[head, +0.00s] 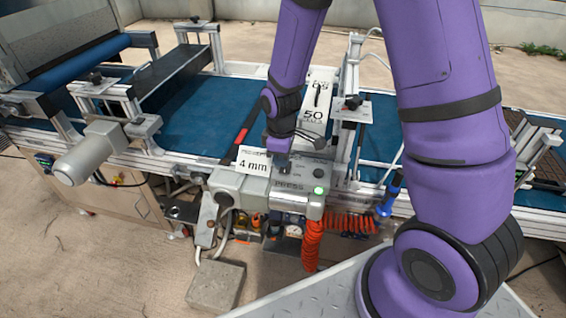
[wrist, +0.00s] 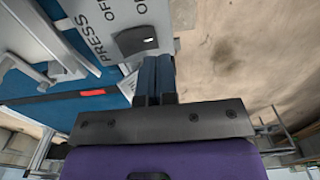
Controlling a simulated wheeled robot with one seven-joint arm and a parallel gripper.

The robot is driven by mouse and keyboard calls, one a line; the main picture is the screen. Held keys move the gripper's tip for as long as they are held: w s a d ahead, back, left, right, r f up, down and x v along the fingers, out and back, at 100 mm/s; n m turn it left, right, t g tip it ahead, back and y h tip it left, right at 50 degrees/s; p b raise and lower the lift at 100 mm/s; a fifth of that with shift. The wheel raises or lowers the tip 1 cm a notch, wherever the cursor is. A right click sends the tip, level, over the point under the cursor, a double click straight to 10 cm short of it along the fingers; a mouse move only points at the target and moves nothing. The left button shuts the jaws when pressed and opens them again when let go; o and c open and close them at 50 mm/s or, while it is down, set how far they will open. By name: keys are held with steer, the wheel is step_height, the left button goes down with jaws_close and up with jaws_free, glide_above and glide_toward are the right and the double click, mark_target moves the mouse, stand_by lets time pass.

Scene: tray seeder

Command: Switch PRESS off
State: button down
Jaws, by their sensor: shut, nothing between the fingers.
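The PRESS switch (wrist: 134,41) is a dark block with a small white mark, on a pale panel lettered PRESS and OFF in the wrist view. My gripper (wrist: 156,60) is shut and empty, its dark blue fingertips right beside the switch's lower edge; I cannot tell whether they touch it. In the head view my gripper (head: 282,165) points down at the grey control box (head: 255,187) above the PRESS lettering. A green lamp (head: 319,191) glows on the box's right side. In the head view the switch is hidden by or hard to tell from my gripper.
A white plate marked 4 mm (head: 253,161) stands left of my gripper, and a white housing marked 50 (head: 315,110) behind it. The blue conveyor belt (head: 195,115) runs behind the box. Orange coiled hoses (head: 312,245) hang below.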

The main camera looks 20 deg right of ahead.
step_height(320, 180, up, 12)
steer(key=s+a, duration=0.1)
steer(key=s, duration=0.1)
steer(key=shift+a, duration=0.25)
stand_by(0.4)
